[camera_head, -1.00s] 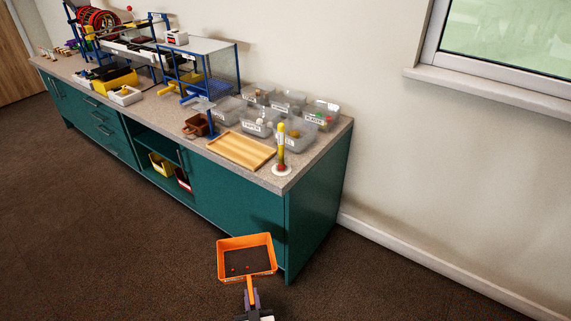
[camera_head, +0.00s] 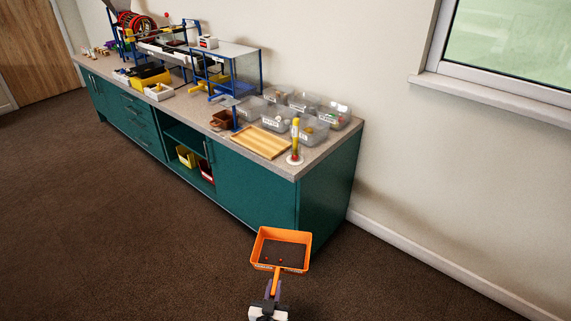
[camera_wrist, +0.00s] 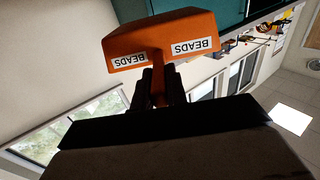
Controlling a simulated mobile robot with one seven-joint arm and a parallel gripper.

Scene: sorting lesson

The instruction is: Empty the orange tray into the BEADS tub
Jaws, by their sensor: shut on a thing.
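The orange tray (camera_head: 263,262) is in front of the counter's near right end, held out over the carpet by its handle. A few small red beads (camera_head: 279,260) show on its dark floor. My gripper (camera_head: 271,288) is shut on the handle. In the wrist view the tray (camera_wrist: 170,35) shows its outer side with two BEADS labels, and my gripper (camera_wrist: 158,90) is around the handle. Several clear labelled tubs (camera_head: 313,131) stand at the counter's right end. Their labels are too small to read surely, so I cannot tell which is the BEADS tub.
A wooden ribbed board (camera_head: 261,142) and a yellow upright post on a white base (camera_head: 295,145) stand at the front of the teal counter (camera_head: 258,190). A brown container (camera_head: 221,119) and blue-framed apparatus (camera_head: 235,68) are further left. The carpet (camera_head: 130,210) is clear.

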